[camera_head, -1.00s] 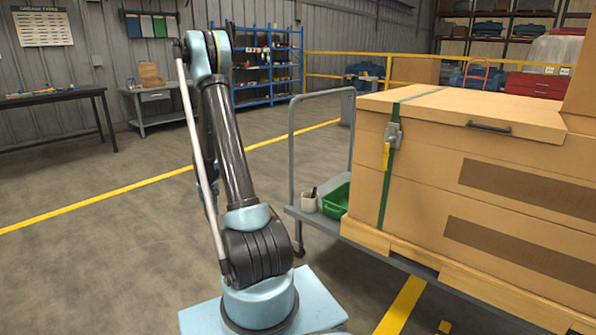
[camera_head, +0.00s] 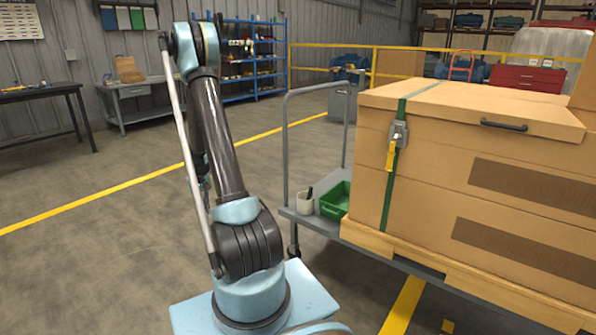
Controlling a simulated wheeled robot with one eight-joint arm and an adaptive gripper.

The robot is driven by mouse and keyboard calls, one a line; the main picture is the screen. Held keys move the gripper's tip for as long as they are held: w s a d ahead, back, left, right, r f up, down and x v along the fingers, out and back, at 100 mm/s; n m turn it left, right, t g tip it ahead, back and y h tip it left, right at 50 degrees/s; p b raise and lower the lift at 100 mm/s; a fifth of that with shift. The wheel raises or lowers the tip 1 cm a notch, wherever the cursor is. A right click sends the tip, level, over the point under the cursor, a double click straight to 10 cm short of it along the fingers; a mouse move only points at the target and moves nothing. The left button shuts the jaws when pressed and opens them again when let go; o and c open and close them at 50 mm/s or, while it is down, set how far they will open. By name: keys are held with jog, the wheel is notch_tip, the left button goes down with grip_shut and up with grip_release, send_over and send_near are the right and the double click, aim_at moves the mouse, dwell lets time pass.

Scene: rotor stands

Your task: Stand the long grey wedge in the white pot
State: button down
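The white pot (camera_head: 305,204) is small and stands on the left end of the grey cart, beside a green bin (camera_head: 336,200). A thin dark object (camera_head: 310,192) sticks up out of the pot; I cannot tell what it is. I cannot make out a long grey wedge anywhere. My arm (camera_head: 212,135) rises at the left of the pot and folds over at its top. Its far part is mostly hidden behind the near link, and my gripper's fingers cannot be seen.
The grey cart (camera_head: 322,222) has an upright handle (camera_head: 285,150) and carries a large wooden crate (camera_head: 430,150) with a green strap. A dark table (camera_head: 50,95) and a grey workbench (camera_head: 140,92) stand at the left wall. The floor at the left is clear.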

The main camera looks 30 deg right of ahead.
jog(key=w+d+f+n+g+h, duration=0.1)
jog(key=w+d+n+g+h, duration=0.15)
jog(key=d, duration=0.65)
jog(key=w+d+n+g+h, duration=0.1)
jog(key=d+n+g, duration=0.15)
jog(key=d, duration=0.55)
jog(key=w+d+f+n+g+h, duration=0.1)
jog(key=d+n+h, duration=0.15)
jog(key=d, duration=0.65)
jog(key=s+d+r+n+h, duration=0.1)
jog(key=d+r+n+h, duration=0.2)
jog(key=d, duration=0.5)
jog(key=s+d+r+n+g+h, duration=0.1)
jog(key=d+r+h, duration=0.1)
jog(key=d+h, duration=0.35)
jog(key=s+d+r+n+h, duration=0.1)
jog(key=d+r+n+h, duration=0.15)
jog(key=d, duration=0.75)
notch_tip(320, 180, down, 13)
jog(key=shift+w, duration=0.2)
jog(key=shift+a, duration=0.1)
jog(key=c, duration=1.5)
grip_release()
jog(key=shift+o, duration=0.2)
